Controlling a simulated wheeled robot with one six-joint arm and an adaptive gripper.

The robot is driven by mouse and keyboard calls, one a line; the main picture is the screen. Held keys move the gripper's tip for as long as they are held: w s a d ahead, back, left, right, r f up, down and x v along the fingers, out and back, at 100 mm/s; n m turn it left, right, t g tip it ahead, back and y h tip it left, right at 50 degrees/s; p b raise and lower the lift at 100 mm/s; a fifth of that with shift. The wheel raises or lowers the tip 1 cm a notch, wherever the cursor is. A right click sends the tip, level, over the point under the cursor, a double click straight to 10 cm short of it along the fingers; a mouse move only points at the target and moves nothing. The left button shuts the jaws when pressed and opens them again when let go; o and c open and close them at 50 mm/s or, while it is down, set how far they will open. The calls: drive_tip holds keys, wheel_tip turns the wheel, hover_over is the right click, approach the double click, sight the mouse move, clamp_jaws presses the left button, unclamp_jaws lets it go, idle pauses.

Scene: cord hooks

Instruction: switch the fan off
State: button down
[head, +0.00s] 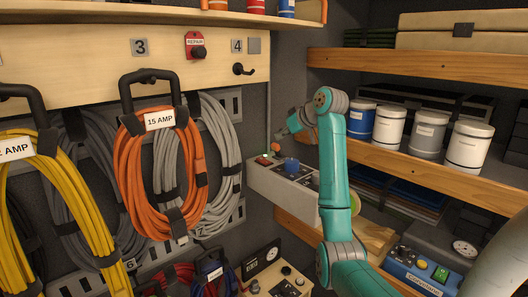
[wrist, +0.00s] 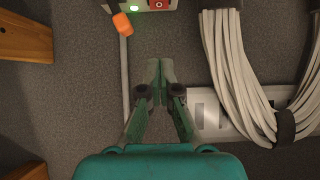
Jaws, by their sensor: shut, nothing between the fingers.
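I cannot pick out a fan or a label naming one. A grey control box (head: 285,188) stands out from the wall below my gripper. It bears a blue knob (head: 291,165), a small orange part (head: 275,147) and a small green light (head: 264,157). In the wrist view a panel edge at the top shows a lit green spot (wrist: 134,8), a red square control (wrist: 159,5) and an orange piece (wrist: 122,24). My gripper (head: 282,133) is shut and empty, above the box; in the wrist view its fingertips (wrist: 160,68) are together, apart from the panel.
An orange cord (head: 133,180), a yellow cord (head: 82,210) and grey cords (wrist: 245,60) hang on the left wall. Shelves with several cans (head: 427,133) stand right. A blue box (head: 420,272) with a green button is lower right. A red control (head: 195,46) sits on the hook board.

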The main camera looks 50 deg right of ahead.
hover_over(260, 158)
drive_tip(key=s, duration=0.3)
drive_tip(key=f, duration=0.5)
drive_tip(key=shift+s+a+f, duration=0.1)
drive_tip(key=shift+a+f, duration=0.25)
drive_tip(key=shift+a, duration=0.05)
drive_tip(key=f, duration=0.3)
drive_tip(key=shift+w+d+f, duration=0.1)
drive_tip(key=shift+w+d, duration=0.05)
drive_tip(key=shift+w, duration=0.25)
drive_tip(key=shift+w+f, duration=0.1)
drive_tip(key=shift+f, duration=0.5)
drive_tip(key=shift+w+f, duration=0.1)
drive_tip(key=shift+f, duration=0.15)
